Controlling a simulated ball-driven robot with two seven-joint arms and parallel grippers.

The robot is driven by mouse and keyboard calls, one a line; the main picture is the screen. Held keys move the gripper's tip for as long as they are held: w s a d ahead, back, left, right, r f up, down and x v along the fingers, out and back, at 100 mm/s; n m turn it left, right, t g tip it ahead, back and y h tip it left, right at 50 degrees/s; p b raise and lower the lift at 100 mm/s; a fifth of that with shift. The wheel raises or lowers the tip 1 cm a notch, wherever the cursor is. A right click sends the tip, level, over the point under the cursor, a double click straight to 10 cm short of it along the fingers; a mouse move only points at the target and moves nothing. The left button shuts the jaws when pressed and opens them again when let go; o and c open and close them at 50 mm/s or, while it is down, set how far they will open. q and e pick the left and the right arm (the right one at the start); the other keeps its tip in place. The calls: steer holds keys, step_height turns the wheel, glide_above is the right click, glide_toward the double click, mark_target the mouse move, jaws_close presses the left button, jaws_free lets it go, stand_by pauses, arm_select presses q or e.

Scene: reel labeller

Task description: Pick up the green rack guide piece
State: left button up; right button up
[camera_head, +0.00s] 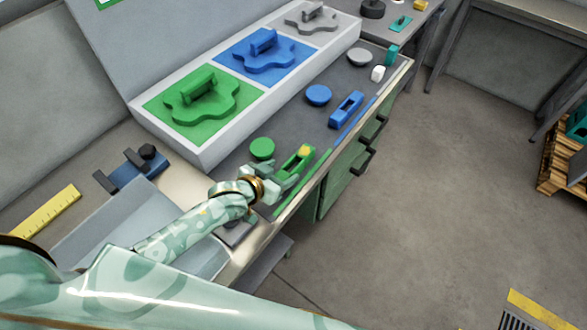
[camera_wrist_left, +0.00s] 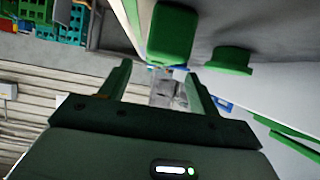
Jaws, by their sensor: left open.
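A green slotted block (camera_head: 301,155) with a yellow spot, which looks like the rack guide piece, lies on the dark bench strip near the front edge. A green disc (camera_head: 262,148) and a thin green strip (camera_head: 314,179) lie beside it. My left gripper (camera_head: 284,184) is at the block's near end, open, and partly covers it in the head view. In the left wrist view, the open fingers (camera_wrist_left: 158,82) have nothing between them that I can see as gripped. A green block (camera_wrist_left: 172,34) shows beyond them, with a green disc (camera_wrist_left: 230,60) to its right. Right gripper is not in view.
A white raised tray (camera_head: 205,152) holds green, blue and grey panels behind the pieces. A blue disc (camera_head: 318,94) and a blue slotted block (camera_head: 346,109) lie farther along the bench. A yellow ruler (camera_head: 48,209) lies at left. Open floor is to the right.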

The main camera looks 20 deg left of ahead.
mark_target(299, 161)
arm_select(q)
steer(key=b+x, duration=0.1)
steer(key=x, duration=0.4)
steer(key=shift+w+d+b, duration=0.1)
steer(key=shift+w+b, duration=0.05)
steer(key=shift+b, duration=0.15)
steer(key=c, duration=1.2)
steer(key=shift+r, duration=0.15)
